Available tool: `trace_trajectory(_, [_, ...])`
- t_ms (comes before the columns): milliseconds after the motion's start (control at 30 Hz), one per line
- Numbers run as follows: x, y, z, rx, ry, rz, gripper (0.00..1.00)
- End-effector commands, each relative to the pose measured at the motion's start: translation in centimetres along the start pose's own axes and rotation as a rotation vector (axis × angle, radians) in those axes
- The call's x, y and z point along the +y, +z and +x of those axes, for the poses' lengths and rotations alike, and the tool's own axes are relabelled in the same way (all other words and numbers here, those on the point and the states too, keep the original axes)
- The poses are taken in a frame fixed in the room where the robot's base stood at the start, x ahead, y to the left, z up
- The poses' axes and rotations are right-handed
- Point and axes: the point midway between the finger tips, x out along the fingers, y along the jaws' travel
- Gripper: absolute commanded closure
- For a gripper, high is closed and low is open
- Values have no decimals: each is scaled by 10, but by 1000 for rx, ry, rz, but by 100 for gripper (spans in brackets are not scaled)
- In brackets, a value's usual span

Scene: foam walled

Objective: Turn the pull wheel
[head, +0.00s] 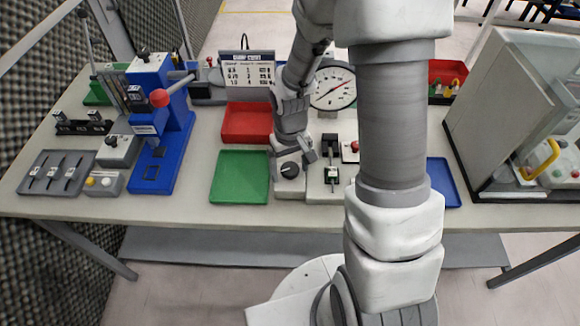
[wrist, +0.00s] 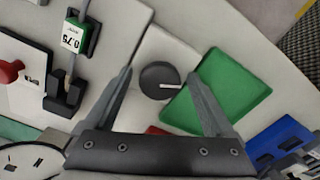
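A dark round knob (head: 289,170) with a white mark sits on a small pale box (head: 290,186) on the bench, right of the green tray. It is the only wheel-like part near my gripper; I cannot tell for sure that it is the pull wheel. My gripper (head: 295,154) is above and just behind the knob. In the wrist view the knob (wrist: 159,81) shows between the two spread fingers of my gripper (wrist: 161,74). The fingers are open, with visible gaps to the knob on both sides. I see no contact.
A green tray (head: 240,178) is left of the knob, a red tray (head: 246,123) behind it. A panel with a small green-tagged slider (head: 332,174) is right. A round dial gauge (head: 333,88) stands behind, and a blue press (head: 160,125) at left.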

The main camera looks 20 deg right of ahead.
Motion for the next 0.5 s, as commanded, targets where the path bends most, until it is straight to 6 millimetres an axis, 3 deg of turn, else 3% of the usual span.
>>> trace_trajectory(267, [0,0,-6,1,0,0,12])
trace_trajectory(500, [1,-2,-46,6,1,1,12])
